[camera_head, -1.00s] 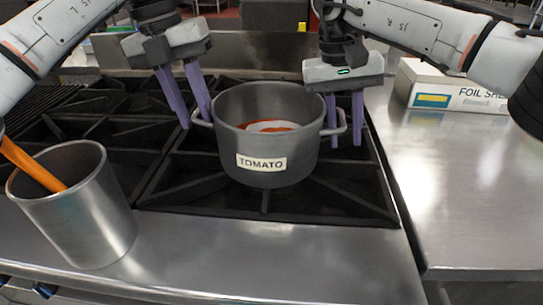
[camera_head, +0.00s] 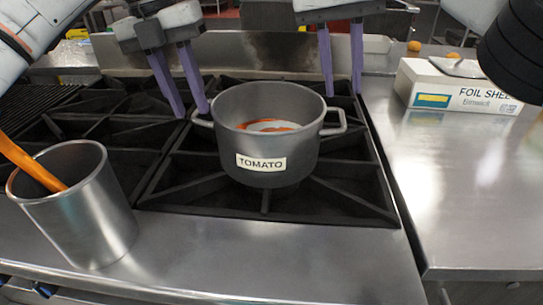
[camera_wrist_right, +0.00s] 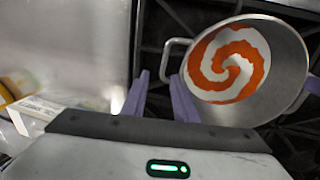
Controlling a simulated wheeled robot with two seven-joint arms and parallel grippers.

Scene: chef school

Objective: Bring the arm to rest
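My left gripper (camera_head: 190,105) is at the left side of the grey pot labelled TOMATO (camera_head: 267,140). Its purple fingers are apart, with their tips close to the pot's left handle; I cannot tell whether they touch it. My right gripper (camera_head: 341,92) is raised behind and above the pot's right handle (camera_head: 335,121), fingers apart and empty. The right wrist view shows its open fingers (camera_wrist_right: 158,98) near the pot's handle (camera_wrist_right: 172,60) and clear of it. The pot stands on the stove grate and holds a red and white swirl (camera_wrist_right: 229,64).
A steel container (camera_head: 78,205) with an orange-handled utensil (camera_head: 30,160) stands at the front left. A foil sheets box (camera_head: 458,90) sits on the steel counter (camera_head: 460,190) to the right. The counter in front of the box is clear.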

